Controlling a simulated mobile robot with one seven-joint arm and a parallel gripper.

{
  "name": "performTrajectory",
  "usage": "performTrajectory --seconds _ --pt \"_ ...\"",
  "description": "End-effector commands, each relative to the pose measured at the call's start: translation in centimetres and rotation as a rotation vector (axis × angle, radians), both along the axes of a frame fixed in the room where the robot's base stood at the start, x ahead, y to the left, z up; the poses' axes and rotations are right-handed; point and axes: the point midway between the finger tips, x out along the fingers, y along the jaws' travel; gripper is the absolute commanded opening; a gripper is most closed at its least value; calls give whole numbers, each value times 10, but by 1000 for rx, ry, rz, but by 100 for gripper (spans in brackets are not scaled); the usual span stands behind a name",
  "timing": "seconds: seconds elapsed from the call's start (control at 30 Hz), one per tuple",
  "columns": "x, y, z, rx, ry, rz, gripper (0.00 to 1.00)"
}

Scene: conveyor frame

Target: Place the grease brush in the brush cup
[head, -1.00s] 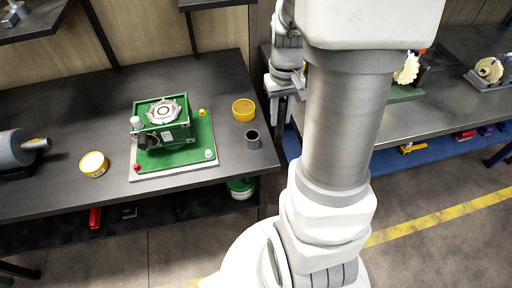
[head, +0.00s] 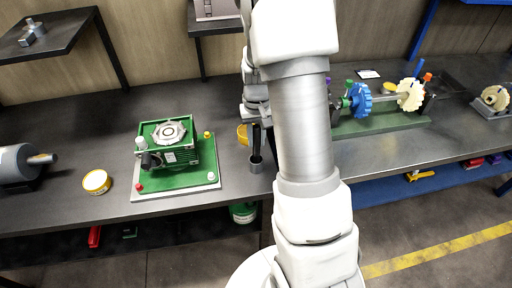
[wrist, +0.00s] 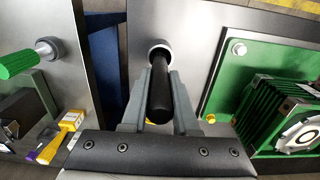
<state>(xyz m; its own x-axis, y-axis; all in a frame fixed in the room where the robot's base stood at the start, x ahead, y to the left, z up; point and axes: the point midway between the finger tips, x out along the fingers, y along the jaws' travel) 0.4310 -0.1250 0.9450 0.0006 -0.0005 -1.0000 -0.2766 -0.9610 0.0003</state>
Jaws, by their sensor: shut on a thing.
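The grease brush shows as a dark handle (wrist: 160,88) between the two grey fingers of my gripper (wrist: 160,100) in the wrist view. My gripper is shut on it. In the head view the dark brush (head: 257,138) hangs roughly upright below my gripper (head: 256,118). The brush cup (head: 256,164) is a small grey cylinder at the table's right end. In the wrist view its round rim (wrist: 159,44) lies at the brush's far end. The brush's lower end overlaps the cup's mouth; I cannot tell how far inside it is.
A green gearbox (head: 168,142) on a green plate stands left of the cup. A yellow tin (head: 242,134) is partly hidden behind my gripper. Another yellow tin (head: 97,181) and a grey motor (head: 18,167) stand further left. A second bench with a blue gear (head: 360,100) is at right.

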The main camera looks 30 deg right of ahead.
Motion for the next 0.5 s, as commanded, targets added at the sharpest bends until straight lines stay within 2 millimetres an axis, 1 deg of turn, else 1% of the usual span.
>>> performTrajectory --seconds 0.07,0.17,0.33,0.4,0.5 --pt "2 1 -3 0 1 0 0" --pt "1 1 -13 1 4 0 0" --pt "1 1 -38 1 4 0 0" --pt "1 1 -42 0 1 0 0" --pt "2 1 -41 0 -1 0 0"
